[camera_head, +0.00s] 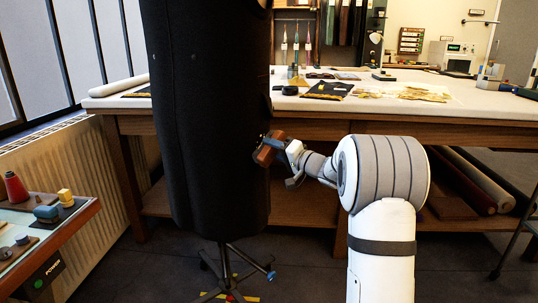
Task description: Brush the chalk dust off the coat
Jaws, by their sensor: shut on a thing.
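A dark coat (205,120) hangs upright on a stand (228,262) in the left middle of the head view. No chalk dust can be made out on the side facing me. My gripper (282,147) is at the coat's right edge, low down, and is shut on a brown brush (268,150). The brush is at the coat's edge; I cannot tell whether it touches the cloth. My arm hides part of the table behind.
A long worktable (400,101) with fabric pieces and tools stands behind the coat. At the left front is a smaller bench (62,232) with thread spools. Fabric rolls (488,178) lie under the worktable. A radiator (70,175) lines the left wall.

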